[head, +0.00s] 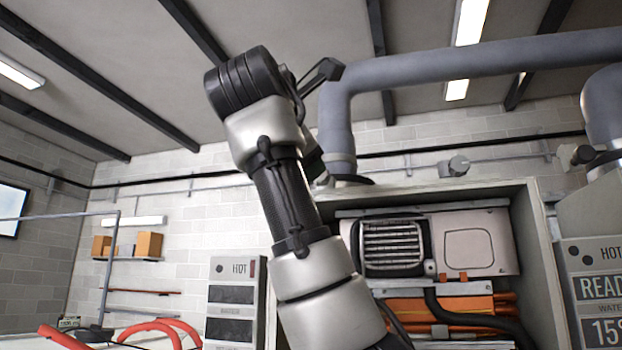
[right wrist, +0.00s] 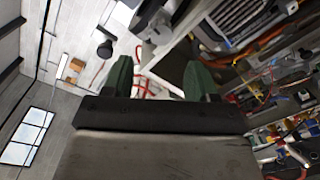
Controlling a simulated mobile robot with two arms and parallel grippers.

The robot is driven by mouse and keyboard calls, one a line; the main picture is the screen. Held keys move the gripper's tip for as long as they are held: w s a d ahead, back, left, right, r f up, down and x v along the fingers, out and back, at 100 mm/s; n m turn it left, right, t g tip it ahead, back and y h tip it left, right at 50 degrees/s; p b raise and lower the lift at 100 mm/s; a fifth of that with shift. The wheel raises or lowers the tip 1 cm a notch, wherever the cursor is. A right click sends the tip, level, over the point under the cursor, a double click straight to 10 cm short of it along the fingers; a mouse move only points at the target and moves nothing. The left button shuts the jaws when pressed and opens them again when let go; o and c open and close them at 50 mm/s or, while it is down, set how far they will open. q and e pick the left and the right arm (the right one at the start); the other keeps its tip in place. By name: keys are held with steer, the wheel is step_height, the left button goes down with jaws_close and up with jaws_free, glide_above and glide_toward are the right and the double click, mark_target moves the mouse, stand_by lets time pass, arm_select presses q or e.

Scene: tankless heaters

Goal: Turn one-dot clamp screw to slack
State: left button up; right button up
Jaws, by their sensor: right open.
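I cannot pick out the one-dot clamp screw in either view. In the head view an open heater cabinet (head: 532,230) shows a grille (head: 393,245), a pale cover panel (head: 475,247), orange parts (head: 470,304) and a black hose (head: 436,307). My silver and black arm rises in front of the cabinet's left side and hides part of it. In the right wrist view my right gripper (right wrist: 160,80) has two green fingers set wide apart, with nothing between them. The cabinet's inside shows tilted to the right of the fingers. My left gripper is not in view.
A thick grey pipe (head: 470,62) bends down to the cabinet top. A unit marked HOT (head: 237,300) stands to the left, another with a READY display (head: 597,300) to the right. Red hoses (head: 160,332) lie low at left. A shelf with boxes (head: 149,244) hangs on the wall.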

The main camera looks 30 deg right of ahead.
steer(key=v, duration=0.2)
steer(key=shift+s+a, duration=0.2)
steer(key=shift+s, duration=0.05)
stand_by(0.5)
